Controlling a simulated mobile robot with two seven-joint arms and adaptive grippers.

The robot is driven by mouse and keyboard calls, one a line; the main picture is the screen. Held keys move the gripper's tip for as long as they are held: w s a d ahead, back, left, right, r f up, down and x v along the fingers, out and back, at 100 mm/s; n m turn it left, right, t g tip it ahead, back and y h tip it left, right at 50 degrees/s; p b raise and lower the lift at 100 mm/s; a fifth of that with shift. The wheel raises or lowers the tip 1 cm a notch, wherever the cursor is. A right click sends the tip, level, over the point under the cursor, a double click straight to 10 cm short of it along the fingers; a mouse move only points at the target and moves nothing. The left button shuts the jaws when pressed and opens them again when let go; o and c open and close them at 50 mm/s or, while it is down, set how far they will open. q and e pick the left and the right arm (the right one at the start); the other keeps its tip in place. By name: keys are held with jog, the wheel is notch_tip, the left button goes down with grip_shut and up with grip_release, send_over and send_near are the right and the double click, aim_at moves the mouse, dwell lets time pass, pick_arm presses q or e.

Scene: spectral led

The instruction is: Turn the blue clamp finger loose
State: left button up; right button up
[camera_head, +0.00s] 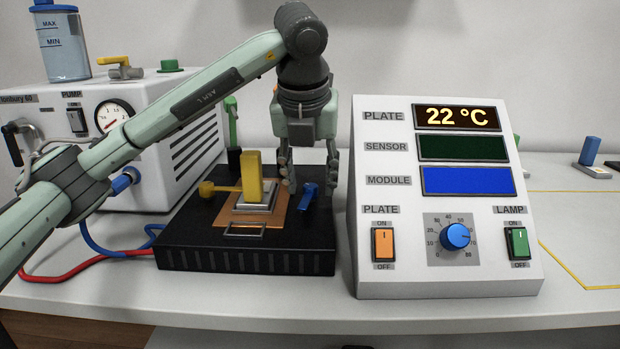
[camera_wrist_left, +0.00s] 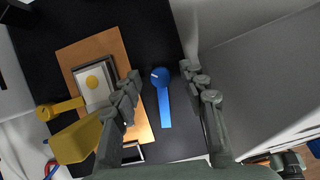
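The blue clamp finger (camera_head: 307,197) sits on the black base (camera_head: 190,230), beside the right edge of the copper plate (camera_head: 236,222). In the left wrist view the blue clamp finger (camera_wrist_left: 165,105) has a round hub at one end, and its bar runs alongside the plate, apart from the pale module (camera_wrist_left: 92,86). My left gripper (camera_head: 310,180) points down at it. In the wrist view the left gripper (camera_wrist_left: 160,82) is open, one finger on each side of the hub, with gaps visible. My right gripper is not in view.
A yellow clamp finger (camera_head: 222,188) points at the module from the left. A yellow upright block (camera_head: 252,178) stands close to my left finger. The control panel (camera_head: 447,200) reads 22 °C and stands just right. A green-handled part (camera_head: 232,125) stands behind the base.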

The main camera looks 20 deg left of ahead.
pick_arm(q)
jog(key=shift+r, duration=0.1)
jog(key=v, duration=1.1)
jog(key=shift+r, duration=0.4)
jog(key=shift+s+d, duration=0.1)
dwell(1.9)
